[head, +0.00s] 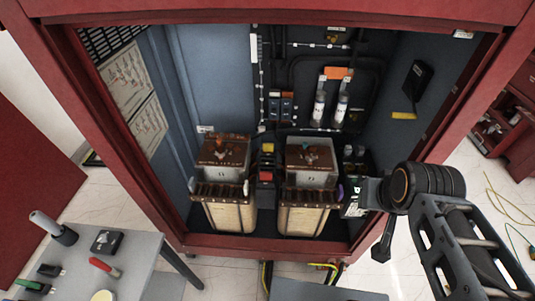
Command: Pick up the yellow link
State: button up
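A small flat yellow piece (404,115) shows on the right inner wall of the red cabinet, below a black part. I cannot tell for sure whether it is the yellow link. My arm comes in from the lower right. My gripper (368,194) is at the cabinet's front right, beside the right transformer coil and lower left of the yellow piece, apart from it. Its fingers are dark and hard to make out against the dark parts behind, so their opening and anything between them cannot be told.
Two brown-topped transformer units (222,165) (311,165) stand on the cabinet floor, with a black and red block (266,170) between them. The cabinet's red frame (108,130) borders the opening. A grey table (140,260) at lower left holds several tools.

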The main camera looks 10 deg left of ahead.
aim_at(269, 148)
jog(key=k, duration=0.4)
jog(key=u, duration=2.35)
jog(key=i, duration=1.25)
jog(key=z, duration=2.1)
jog(key=i, duration=0.5)
